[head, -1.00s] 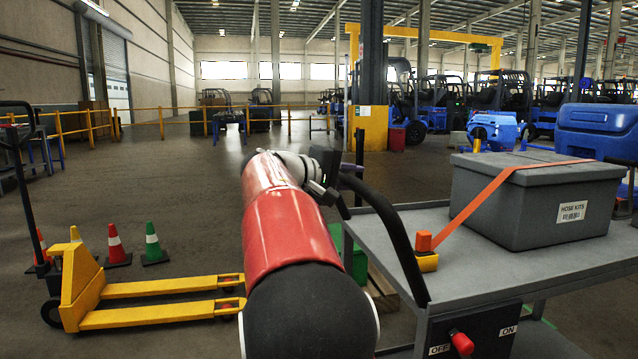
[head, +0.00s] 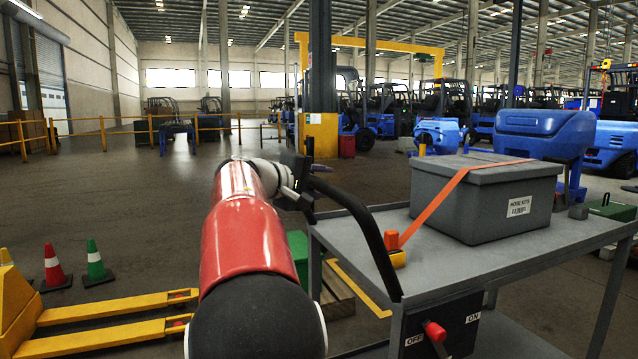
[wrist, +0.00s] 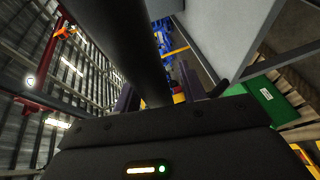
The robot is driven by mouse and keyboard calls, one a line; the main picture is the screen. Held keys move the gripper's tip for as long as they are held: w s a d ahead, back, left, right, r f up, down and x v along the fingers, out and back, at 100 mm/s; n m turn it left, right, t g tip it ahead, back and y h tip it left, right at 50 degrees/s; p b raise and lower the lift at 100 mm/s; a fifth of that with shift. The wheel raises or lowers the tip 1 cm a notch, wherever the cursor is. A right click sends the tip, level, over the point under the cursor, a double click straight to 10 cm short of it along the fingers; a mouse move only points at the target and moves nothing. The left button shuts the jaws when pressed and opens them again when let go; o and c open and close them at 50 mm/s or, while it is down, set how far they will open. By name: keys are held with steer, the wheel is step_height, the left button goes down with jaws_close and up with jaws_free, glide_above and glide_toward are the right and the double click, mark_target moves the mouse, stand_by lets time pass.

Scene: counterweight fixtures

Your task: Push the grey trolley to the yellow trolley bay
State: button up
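The grey trolley (head: 400,238) stands at right in the head view, with a lower shelf and a black curved handle (head: 362,222) on its near left side. My gripper (head: 305,180) is at the upper end of this handle. In the wrist view the dark handle bar (wrist: 125,45) passes between the fingers of my gripper (wrist: 158,95), which appear closed about it. A yellow line (head: 358,288) shows on the floor behind the trolley; whether it belongs to the yellow trolley bay I cannot tell. A red-knobbed lever (head: 434,330) sits nearer OFF than ON on the trolley's black panel.
A grey strapped box (head: 490,200) rides on the trolley. A yellow pallet truck (head: 100,312) and cones (head: 94,262) stand at left. A green box (head: 299,255) and wooden pallet (head: 338,288) lie beyond my arm. Blue forklifts stand further back. The middle floor is open.

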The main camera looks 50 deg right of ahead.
steer(key=shift+o, duration=0.2)
steer(key=v, duration=0.8)
steer(key=shift+b, duration=0.4)
steer(key=s+a+f+n+t+y, duration=0.1)
steer(key=s+a+f+y, duration=0.3)
steer(key=a+f, duration=0.6)
steer(key=s+a+f+t+y, duration=0.4)
steer(key=a+f, duration=0.6)
steer(key=a, duration=0.5)
steer(key=s+a+f+n+t+y, duration=0.1)
steer(key=s+a+f+t+y, duration=0.2)
steer(key=a+f+y, duration=0.4)
steer(key=s+a+f, duration=0.1)
steer(key=a+f, duration=0.2)
steer(key=a, duration=0.3)
steer(key=shift+s+f+n+y, duration=0.2)
steer(key=shift+s+n+y, duration=0.1)
steer(key=shift+y, duration=0.1)
steer(key=shift+a, duration=0.1)
